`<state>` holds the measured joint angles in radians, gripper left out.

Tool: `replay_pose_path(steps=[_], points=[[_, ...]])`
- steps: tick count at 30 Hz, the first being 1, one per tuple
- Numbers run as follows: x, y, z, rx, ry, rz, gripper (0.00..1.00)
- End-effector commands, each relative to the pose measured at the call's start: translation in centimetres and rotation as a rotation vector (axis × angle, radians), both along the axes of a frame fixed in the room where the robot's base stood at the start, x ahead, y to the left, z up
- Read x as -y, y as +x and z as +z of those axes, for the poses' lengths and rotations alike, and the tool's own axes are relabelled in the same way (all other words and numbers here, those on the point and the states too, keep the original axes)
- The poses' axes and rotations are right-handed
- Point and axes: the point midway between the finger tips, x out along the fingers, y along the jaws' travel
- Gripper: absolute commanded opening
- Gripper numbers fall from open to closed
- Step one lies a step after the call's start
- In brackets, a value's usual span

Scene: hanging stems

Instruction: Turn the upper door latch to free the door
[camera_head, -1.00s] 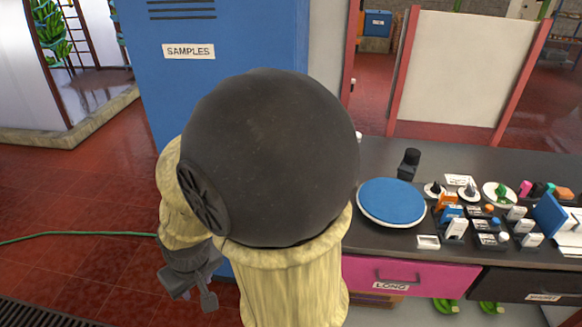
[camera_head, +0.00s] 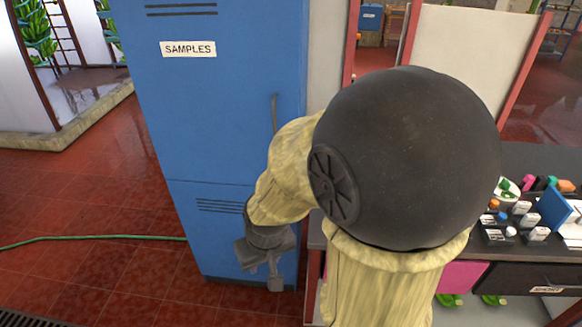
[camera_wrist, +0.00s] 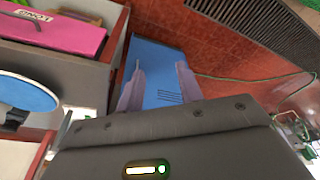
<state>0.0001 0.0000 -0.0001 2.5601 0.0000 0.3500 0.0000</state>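The blue locker's upper door (camera_head: 215,115) bears a SAMPLES label and looks shut. A thin grey upright latch handle (camera_head: 275,114) is near its right edge, vertical, with nothing touching it. My gripper (camera_head: 262,272) hangs low in front of the lower door (camera_head: 222,222), well below the latch. In the wrist view my gripper (camera_wrist: 160,68) has its two pale fingers apart, with nothing between them but the blue locker (camera_wrist: 157,58) behind. My forearm passes just below and right of the latch in the head view.
A dark counter (camera_head: 540,158) with small items and a pink drawer (camera_head: 462,274) stands to the right, partly behind my arm. A blue disc (camera_wrist: 25,92) shows in the wrist view. A green hose (camera_head: 95,238) lies on the red tiled floor, which is open at left.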

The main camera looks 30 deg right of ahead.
Motion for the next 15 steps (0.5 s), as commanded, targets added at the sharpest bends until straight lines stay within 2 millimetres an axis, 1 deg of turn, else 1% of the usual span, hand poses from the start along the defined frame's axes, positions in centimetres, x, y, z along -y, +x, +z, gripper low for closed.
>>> replay_pose_path(steps=[8,9,13,15], points=[[0.0,0.0,0.0,0.000,0.000,0.000,0.36],[0.0,0.0,0.0,0.000,0.000,0.000,0.38],[0.0,0.4,-0.3,0.009,0.005,-0.011,0.64],[-0.1,1.3,-1.0,0.028,0.015,-0.036,0.64]])
